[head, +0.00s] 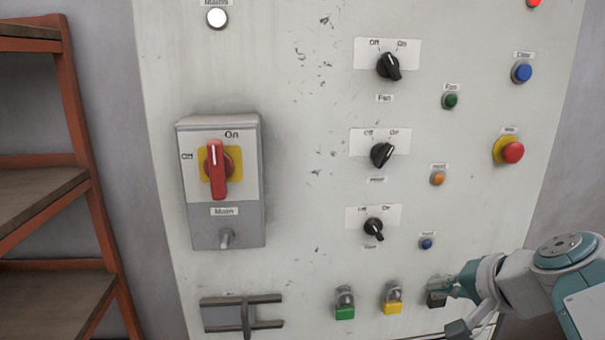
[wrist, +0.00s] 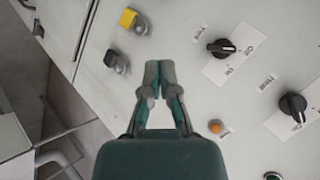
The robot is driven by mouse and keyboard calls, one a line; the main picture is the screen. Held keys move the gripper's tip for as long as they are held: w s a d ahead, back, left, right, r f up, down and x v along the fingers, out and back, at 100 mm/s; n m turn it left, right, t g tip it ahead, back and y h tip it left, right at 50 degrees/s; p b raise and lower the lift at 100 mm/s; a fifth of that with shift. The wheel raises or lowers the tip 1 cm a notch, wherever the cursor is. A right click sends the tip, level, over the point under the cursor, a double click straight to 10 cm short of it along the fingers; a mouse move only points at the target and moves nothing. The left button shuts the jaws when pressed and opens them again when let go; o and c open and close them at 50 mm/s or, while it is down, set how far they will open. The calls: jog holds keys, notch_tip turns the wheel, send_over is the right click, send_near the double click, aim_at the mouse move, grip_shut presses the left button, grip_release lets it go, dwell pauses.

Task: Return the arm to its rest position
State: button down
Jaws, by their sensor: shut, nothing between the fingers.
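My gripper (wrist: 159,72) is shut and empty in the wrist view, its fingertips together in front of the pale panel. My arm (head: 560,255) reaches in from the lower right in the head view, with the gripper end low by the panel's lower right. The gripper overlaps the area beside a dark padlock (head: 437,297) there. I cannot tell from these views whether it touches the panel.
The panel carries a red main switch (head: 217,170) with its handle upright, rotary knobs (head: 382,155), a red stop button (head: 512,152) and green (head: 345,312) and yellow (head: 392,306) padlocks. An orange-framed shelf (head: 80,130) stands left.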

jog(key=s+a+f+n+g+h, duration=0.3)
jog(key=s+a+f+n, duration=0.3)
jog(key=s+f, duration=0.5)
jog(key=n+h, duration=0.1)
jog(key=n, duration=0.1)
jog(key=shift+a+n+g, duration=0.15)
jog(key=shift+n+g, duration=0.15)
jog(key=shift+n, duration=0.1)
dwell(0.5)
